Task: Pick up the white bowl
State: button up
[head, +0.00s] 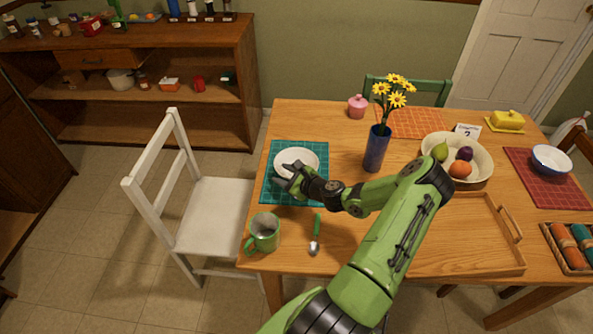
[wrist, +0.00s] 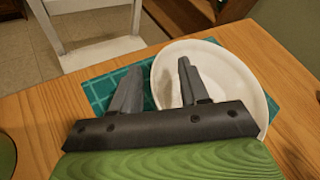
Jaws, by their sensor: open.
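The white bowl (head: 297,156) sits upright on a teal checked placemat (head: 312,192) at the left end of the table. It looks empty. In the wrist view the bowl (wrist: 240,82) fills the right of centre, with its left rim between my two fingers. My gripper (head: 284,176) is open at the bowl's near left side. In the wrist view my gripper (wrist: 158,82) has one finger over the placemat outside the rim and the other over the bowl's inside. I cannot tell whether either finger touches the bowl.
A green mug (head: 264,231) and a green-handled spoon (head: 315,236) lie near the front edge. A blue vase (head: 376,150) with yellow flowers stands right of the bowl. A fruit bowl (head: 481,163) and wooden tray (head: 468,262) are farther right. A white chair (head: 210,215) stands left.

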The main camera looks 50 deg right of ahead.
grip_shut()
jog(key=shift+r, duration=0.1)
